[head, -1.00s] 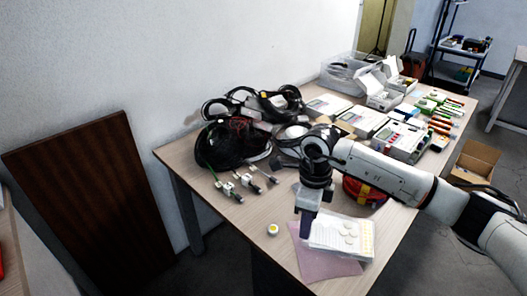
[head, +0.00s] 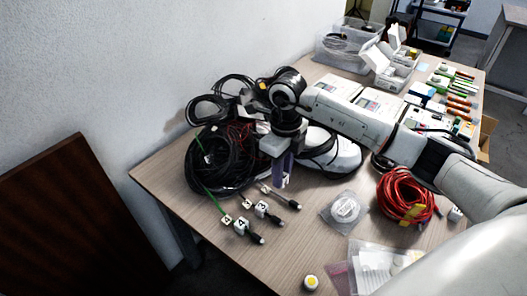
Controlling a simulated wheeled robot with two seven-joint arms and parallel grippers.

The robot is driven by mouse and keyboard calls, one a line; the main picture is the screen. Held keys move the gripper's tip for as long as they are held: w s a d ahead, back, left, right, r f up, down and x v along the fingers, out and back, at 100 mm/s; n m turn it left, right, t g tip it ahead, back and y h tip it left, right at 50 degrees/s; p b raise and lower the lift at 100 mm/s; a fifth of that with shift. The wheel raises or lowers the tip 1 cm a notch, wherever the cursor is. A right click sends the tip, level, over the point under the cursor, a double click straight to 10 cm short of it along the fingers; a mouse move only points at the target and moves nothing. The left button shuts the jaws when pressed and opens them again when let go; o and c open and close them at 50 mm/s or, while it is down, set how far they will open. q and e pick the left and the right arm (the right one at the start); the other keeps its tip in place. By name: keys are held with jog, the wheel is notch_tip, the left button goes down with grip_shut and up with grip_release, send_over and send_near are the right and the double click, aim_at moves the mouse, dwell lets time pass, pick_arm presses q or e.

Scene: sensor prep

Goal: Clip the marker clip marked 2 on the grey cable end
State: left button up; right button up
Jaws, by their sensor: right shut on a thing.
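Several cable ends lie side by side at the table's left front edge, below a black cable coil. The rightmost, a greyish cable end (head: 290,203), carries no white clip that I can see. The two cable ends to its left have white marker cubes, a middle pair (head: 261,209) and a front pair (head: 240,226); their digits are too small to read surely. My right gripper (head: 282,184) points down just above and behind the greyish cable end. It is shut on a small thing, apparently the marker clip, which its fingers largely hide. My left gripper is not in view.
The black cable coil (head: 215,160) lies left of my gripper. A clear pouch (head: 345,210) and a red cable coil (head: 405,197) lie to the right. A yellow-and-white round piece (head: 311,282) sits at the front, near a plastic bag (head: 375,268). Bare table lies between.

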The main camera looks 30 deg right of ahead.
aim_at(280, 195)
jog(key=shift+w, duration=0.15)
jog(key=shift+s+f+b, duration=0.2)
jog(key=shift+f+b, duration=0.45)
jog(key=shift+f, duration=0.15)
notch_tip(280, 195, down, 2)
jog(key=shift+f+b, duration=0.1)
jog(key=shift+b, duration=0.7)
jog(key=shift+f, duration=0.25)
jog(key=shift+w+f+b, duration=0.1)
jog(key=shift+f+b, duration=0.05)
jog(key=shift+b, duration=0.15)
pick_arm(q)
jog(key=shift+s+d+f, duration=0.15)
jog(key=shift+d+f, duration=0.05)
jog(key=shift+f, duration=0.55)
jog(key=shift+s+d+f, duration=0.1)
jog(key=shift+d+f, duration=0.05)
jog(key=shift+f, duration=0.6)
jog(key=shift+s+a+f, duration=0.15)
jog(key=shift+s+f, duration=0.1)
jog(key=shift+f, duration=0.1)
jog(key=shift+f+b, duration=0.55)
jog(key=shift+b, duration=0.15)
pick_arm(e)
jog(key=shift+f, duration=0.95)
